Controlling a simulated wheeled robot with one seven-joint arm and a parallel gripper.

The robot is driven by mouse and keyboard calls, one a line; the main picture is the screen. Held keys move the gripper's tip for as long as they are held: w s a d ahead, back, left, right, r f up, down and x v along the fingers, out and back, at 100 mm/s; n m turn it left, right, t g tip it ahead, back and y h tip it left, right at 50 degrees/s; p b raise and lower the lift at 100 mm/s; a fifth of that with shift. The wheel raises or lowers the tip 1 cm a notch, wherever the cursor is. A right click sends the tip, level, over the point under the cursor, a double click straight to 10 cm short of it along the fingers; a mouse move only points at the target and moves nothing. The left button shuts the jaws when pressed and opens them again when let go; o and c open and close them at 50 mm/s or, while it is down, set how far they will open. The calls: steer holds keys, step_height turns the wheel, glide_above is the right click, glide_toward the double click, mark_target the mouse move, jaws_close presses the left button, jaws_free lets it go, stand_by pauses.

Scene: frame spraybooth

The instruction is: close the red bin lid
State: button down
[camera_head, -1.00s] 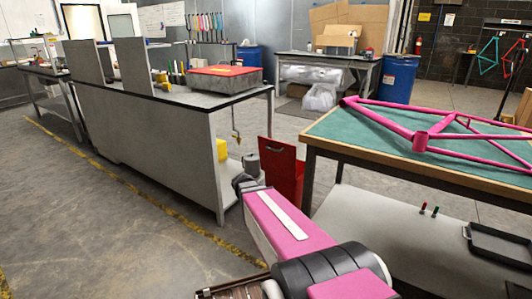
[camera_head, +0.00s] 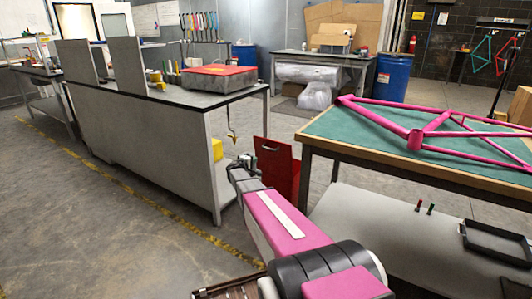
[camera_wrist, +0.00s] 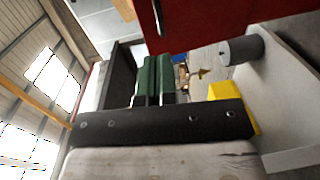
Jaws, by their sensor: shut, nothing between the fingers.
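The red bin (camera_head: 284,178) stands on the floor between the grey bench and the green-topped table. Its upright red panel with a handle looks like the raised lid; my arm hides the lower part, and I cannot tell where lid and body meet. The red panel (camera_wrist: 215,18) fills the top of the wrist view, with a silver handle at its left. My gripper (camera_wrist: 154,62) has its green fingers together and empty, a little short of the panel.
The grey bench (camera_head: 160,130) is close on the left, with a yellow item (camera_head: 217,149) on its shelf. A grey cylinder (camera_wrist: 242,50) shows in the wrist view. The table (camera_head: 350,128) on the right carries a pink bicycle frame (camera_head: 416,140).

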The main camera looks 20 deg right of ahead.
steer(key=r+x, duration=0.1)
steer(key=x, duration=1.3)
steer(key=shift+w+f, duration=0.4)
steer(key=shift+w, duration=0.1)
